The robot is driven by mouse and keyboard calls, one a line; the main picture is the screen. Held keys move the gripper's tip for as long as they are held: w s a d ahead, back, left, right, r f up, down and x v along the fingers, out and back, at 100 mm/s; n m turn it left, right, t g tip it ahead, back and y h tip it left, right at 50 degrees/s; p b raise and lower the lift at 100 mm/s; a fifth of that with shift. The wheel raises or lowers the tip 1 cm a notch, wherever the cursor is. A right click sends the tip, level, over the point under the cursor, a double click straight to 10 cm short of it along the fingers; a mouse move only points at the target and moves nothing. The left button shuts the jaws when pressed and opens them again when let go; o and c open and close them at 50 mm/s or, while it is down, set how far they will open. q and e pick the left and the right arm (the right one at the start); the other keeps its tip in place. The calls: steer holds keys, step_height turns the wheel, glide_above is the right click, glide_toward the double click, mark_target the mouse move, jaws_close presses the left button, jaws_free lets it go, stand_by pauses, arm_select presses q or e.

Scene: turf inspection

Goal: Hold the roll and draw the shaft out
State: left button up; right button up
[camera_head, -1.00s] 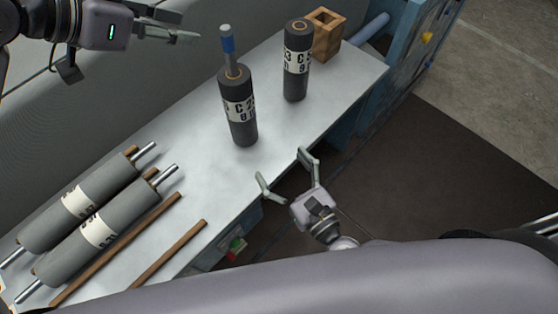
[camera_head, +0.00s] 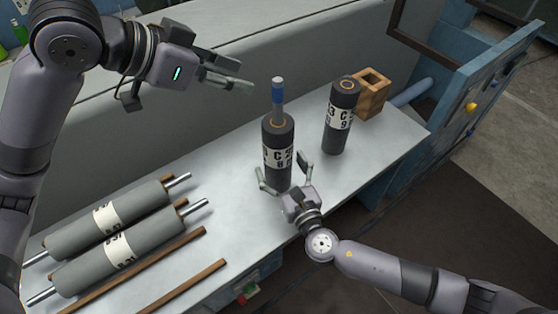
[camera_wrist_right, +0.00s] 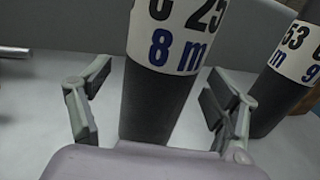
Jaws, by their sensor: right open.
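A dark grey roll (camera_head: 277,133) with a white label stands upright on the bench, and a shaft with a blue band (camera_head: 277,96) sticks up out of its top. My right gripper (camera_head: 281,177) is open, with its fingers on either side of the roll's lower part. In the right wrist view the roll (camera_wrist_right: 160,98) stands between the two open fingers (camera_wrist_right: 160,100), with a gap visible on both sides. My left gripper (camera_head: 246,82) is up and to the left of the shaft's top, apart from it. Its fingers are spread slightly and hold nothing.
A second upright roll (camera_head: 340,118) stands to the right, beside a wooden box (camera_head: 371,94). Two grey rolls with shafts (camera_head: 130,242) lie on wooden strips at the left of the bench (camera_head: 227,218). The bench between them and the upright roll is clear.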

steer(key=shift+w+a, duration=0.25)
steer(key=shift+w, duration=0.45)
steer(key=shift+c, duration=0.2)
